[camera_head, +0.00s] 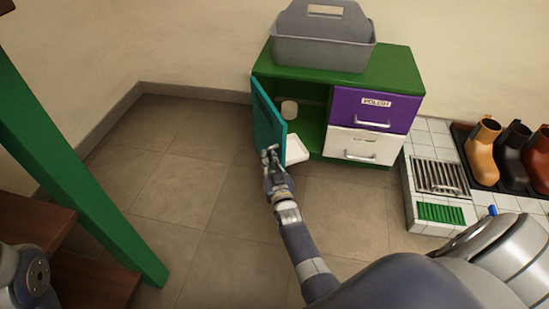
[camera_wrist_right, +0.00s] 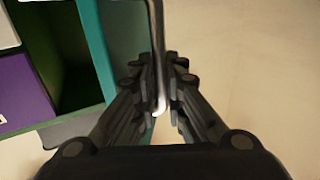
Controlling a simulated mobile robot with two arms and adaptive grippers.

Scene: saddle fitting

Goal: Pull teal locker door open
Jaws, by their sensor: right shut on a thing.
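The teal locker door (camera_head: 267,122) stands ajar on the left side of a green cabinet (camera_head: 318,145), swung out toward me. My right gripper (camera_head: 270,157) is at the door's lower front part. In the right wrist view the gripper (camera_wrist_right: 168,95) is shut around a metal bar handle (camera_wrist_right: 158,55), with the teal door (camera_wrist_right: 125,40) close beside it. The inside of the locker shows as a dark green opening (camera_wrist_right: 85,70). My left gripper is out of view.
Inside the locker are a pale round item (camera_head: 289,109) and a white item (camera_head: 297,150). A purple drawer (camera_head: 365,98) and a white drawer (camera_head: 350,136) sit to the right. A grey caddy (camera_head: 322,50) stands on top. Boots (camera_head: 483,150) are at right. Floor (camera_head: 180,190) left of the door is clear.

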